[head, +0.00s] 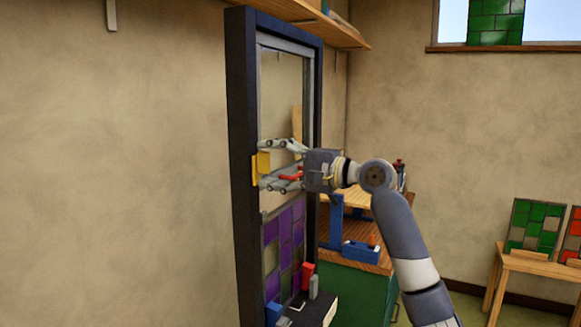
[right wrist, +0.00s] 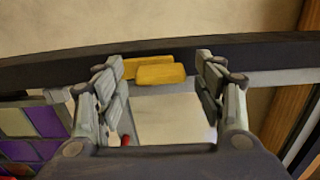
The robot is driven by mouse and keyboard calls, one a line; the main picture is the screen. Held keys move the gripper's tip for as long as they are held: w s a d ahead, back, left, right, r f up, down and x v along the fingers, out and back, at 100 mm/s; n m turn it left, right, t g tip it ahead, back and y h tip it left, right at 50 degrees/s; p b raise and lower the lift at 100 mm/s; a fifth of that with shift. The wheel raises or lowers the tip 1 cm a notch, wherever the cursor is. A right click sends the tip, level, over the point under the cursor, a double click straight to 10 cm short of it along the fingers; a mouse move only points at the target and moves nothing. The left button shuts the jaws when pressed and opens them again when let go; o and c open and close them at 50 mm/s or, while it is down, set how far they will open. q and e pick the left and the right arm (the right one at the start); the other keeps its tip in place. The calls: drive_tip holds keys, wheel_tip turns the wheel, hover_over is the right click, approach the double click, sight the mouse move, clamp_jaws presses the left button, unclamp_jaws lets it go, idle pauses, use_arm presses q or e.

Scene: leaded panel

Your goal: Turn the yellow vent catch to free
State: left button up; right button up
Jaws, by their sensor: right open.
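The yellow vent catch (head: 262,163) sits on the left side of the dark upright frame (head: 241,120) in the head view. In the right wrist view the catch (right wrist: 160,73) shows as a yellow block with a second yellow piece behind it, at the frame's edge. My right gripper (head: 266,165) is open, with one finger above and one below the catch in the head view. In the right wrist view the catch lies between and just beyond the fingertips (right wrist: 158,75), apart from both. My left gripper is not in view.
A purple leaded panel (head: 285,245) fills the lower frame. Below it is a dark ledge with red, grey and blue pieces (head: 308,277). A workbench (head: 355,238) stands behind to the right. A shelf (head: 310,22) hangs above.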

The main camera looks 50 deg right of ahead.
drive_tip(key=v, duration=1.1)
drive_tip(key=shift+s, duration=0.3)
drive_tip(key=shift+d, duration=0.15)
